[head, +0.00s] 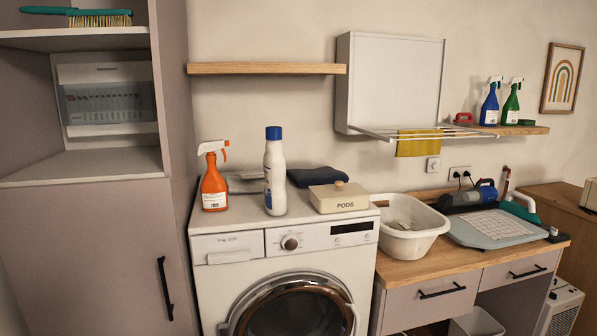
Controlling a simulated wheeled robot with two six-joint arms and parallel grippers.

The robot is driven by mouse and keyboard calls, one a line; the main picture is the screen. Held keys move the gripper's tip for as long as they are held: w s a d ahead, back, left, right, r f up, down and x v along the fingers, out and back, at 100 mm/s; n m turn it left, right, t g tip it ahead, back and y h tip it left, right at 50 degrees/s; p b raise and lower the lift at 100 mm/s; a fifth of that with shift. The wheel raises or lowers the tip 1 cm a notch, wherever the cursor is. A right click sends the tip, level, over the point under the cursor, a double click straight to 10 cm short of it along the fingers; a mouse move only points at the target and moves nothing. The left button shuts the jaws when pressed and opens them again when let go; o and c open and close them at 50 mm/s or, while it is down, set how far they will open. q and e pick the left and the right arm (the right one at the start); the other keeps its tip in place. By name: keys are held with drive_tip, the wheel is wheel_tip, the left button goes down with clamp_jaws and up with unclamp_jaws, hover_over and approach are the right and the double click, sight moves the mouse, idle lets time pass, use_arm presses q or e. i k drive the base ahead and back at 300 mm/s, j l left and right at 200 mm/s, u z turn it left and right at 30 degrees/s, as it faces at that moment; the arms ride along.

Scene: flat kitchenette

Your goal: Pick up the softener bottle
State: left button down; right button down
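A white bottle with a blue cap (275,172), which looks like the softener bottle, stands upright on top of the white washing machine (222,216). Part of its label shows at its left side; I cannot read it. Neither of my grippers is in the head view.
An orange spray bottle (213,188) stands left of the white bottle, and a PODS box (339,198) stands to its right. A dark folded cloth (312,176) lies behind. A white basin (408,240) is on the wooden counter (440,262). A wooden shelf (266,68) hangs above.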

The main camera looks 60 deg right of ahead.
sight(274, 160)
drive_tip(key=z, duration=1.65)
drive_tip(key=i+l, duration=0.1)
drive_tip(key=l+u, duration=0.05)
